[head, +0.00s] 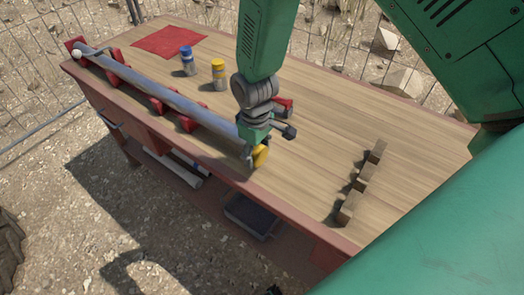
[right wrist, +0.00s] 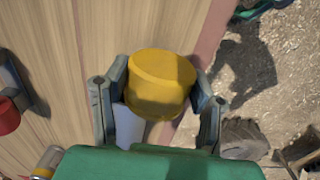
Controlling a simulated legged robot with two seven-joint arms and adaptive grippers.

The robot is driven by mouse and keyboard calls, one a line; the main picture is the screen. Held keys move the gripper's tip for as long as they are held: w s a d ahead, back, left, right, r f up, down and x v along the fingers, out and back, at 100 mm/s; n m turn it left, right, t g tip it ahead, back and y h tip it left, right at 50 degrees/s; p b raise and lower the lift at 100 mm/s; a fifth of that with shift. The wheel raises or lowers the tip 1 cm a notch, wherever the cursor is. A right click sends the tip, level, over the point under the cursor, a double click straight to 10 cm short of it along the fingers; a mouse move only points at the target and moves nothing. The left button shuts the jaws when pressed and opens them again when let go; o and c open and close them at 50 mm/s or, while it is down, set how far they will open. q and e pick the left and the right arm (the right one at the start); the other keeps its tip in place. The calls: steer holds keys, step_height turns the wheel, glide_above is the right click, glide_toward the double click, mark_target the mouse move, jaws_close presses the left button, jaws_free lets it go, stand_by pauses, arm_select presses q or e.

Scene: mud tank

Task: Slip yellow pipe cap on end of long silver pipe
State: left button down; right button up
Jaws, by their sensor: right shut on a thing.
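The long silver pipe (head: 165,97) lies on red supports along the near left edge of the workbench. Its near end is at my right gripper (head: 256,153), which hides part of it. My right gripper is shut on the yellow pipe cap (head: 261,157). In the right wrist view the cap (right wrist: 160,82) sits between the two fingers (right wrist: 155,98). A pale grey cylinder (right wrist: 130,127), likely the pipe's end, shows directly behind the cap. I cannot tell whether the cap is around the pipe or only against it. My left gripper is not in view.
A blue-banded can (head: 187,60) and a yellow-banded can (head: 218,74) stand behind the pipe. A red cloth (head: 169,42) lies at the far end. A notched wooden rack (head: 361,182) stands on the right. The bench (head: 330,120) between is mostly clear.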

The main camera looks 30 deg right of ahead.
steer(key=shift+w+a+r, duration=0.1)
steer(key=shift+w+a, duration=0.2)
steer(key=shift+w, duration=0.05)
steer(key=shift+w+d, duration=0.15)
steer(key=shift+d, duration=0.4)
steer(key=shift+c, duration=0.3)
steer(key=shift+w+d+f, duration=0.2)
steer(key=shift+w+d, duration=0.05)
steer(key=shift+d, duration=0.15)
steer(key=shift+s+a+r, duration=0.1)
steer(key=shift+a+r, duration=0.05)
steer(key=shift+a, duration=0.45)
steer(key=shift+c, duration=0.5)
steer(key=shift+s+p, duration=0.3)
steer(key=shift+p, duration=0.05)
steer(key=shift+s+d, duration=0.25)
steer(key=shift+s, duration=0.1)
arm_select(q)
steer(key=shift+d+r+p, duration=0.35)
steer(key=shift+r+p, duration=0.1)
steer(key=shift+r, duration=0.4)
arm_select(e)
steer(key=shift+s+d, duration=0.6)
steer(key=shift+s, duration=0.1)
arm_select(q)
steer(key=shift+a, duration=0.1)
arm_select(e)
steer(key=shift+a, duration=0.15)
